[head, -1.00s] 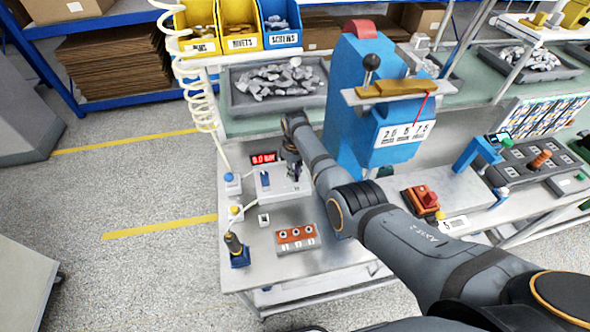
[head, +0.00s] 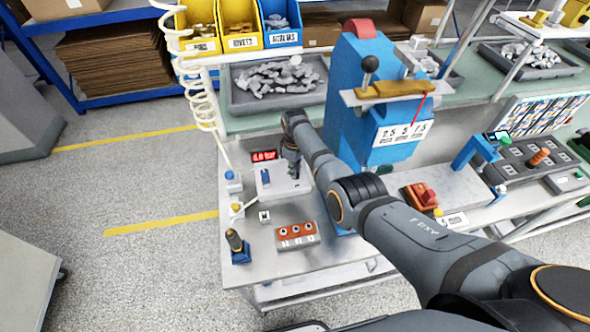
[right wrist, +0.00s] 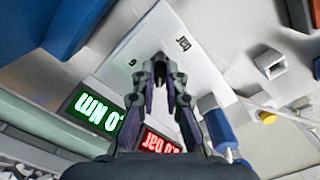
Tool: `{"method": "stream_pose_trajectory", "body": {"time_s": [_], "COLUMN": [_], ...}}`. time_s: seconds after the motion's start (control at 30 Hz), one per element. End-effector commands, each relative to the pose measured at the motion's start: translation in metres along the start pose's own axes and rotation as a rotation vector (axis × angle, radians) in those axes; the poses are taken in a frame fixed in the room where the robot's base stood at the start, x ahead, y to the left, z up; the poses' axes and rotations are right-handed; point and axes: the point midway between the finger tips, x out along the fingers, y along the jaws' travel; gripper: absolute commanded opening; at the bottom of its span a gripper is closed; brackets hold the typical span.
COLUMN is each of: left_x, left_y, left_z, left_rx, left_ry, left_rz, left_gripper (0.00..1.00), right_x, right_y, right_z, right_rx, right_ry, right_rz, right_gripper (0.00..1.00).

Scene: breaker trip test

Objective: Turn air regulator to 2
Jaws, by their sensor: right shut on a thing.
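My right gripper (head: 292,172) reaches down over the white control panel (head: 262,189) at the left end of the bench. In the right wrist view my right gripper (right wrist: 159,82) is shut on the air regulator knob, which its dark fingers largely hide against the white panel (right wrist: 205,75). The red bar display (head: 264,156) stands just behind the panel. It also shows lit in the right wrist view (right wrist: 160,143), upside down and partly covered by a finger; its exact figure is hard to read. My left gripper is not in view.
A blue lever (head: 265,177) sits on the panel left of the gripper. A green Nm display (right wrist: 97,113) is beside the red one. A blue press (head: 375,115) stands close right of my arm.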

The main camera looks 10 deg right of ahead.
Motion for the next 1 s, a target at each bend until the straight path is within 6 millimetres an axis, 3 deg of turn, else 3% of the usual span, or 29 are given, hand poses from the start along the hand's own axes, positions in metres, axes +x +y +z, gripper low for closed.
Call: {"method": "stream_pose_trajectory", "body": {"time_s": [0.17, 0.2, 0.37, 0.73, 0.87, 1.0], "left_x": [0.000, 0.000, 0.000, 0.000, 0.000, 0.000], "left_y": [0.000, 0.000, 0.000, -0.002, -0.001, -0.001], "left_z": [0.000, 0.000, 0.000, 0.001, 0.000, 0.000], "left_rx": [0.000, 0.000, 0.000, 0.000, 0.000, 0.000], "left_ry": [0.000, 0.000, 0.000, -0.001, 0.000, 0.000], "left_rz": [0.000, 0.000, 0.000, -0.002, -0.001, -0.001], "left_gripper": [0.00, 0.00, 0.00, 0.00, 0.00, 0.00], "right_x": [-0.001, -0.001, 0.000, -0.006, -0.027, -0.063], "right_y": [0.000, 0.000, 0.000, 0.000, 0.001, 0.000], "right_z": [-0.001, -0.001, -0.001, -0.001, -0.001, -0.001], "right_rx": [-0.001, -0.001, 0.000, 0.000, 0.001, 0.001], "right_ry": [0.002, 0.002, 0.001, 0.001, 0.005, 0.005], "right_rz": [0.001, 0.001, 0.001, 0.000, 0.003, 0.003], "right_gripper": [0.00, 0.14, 0.34, 0.34, 0.34, 0.34]}}
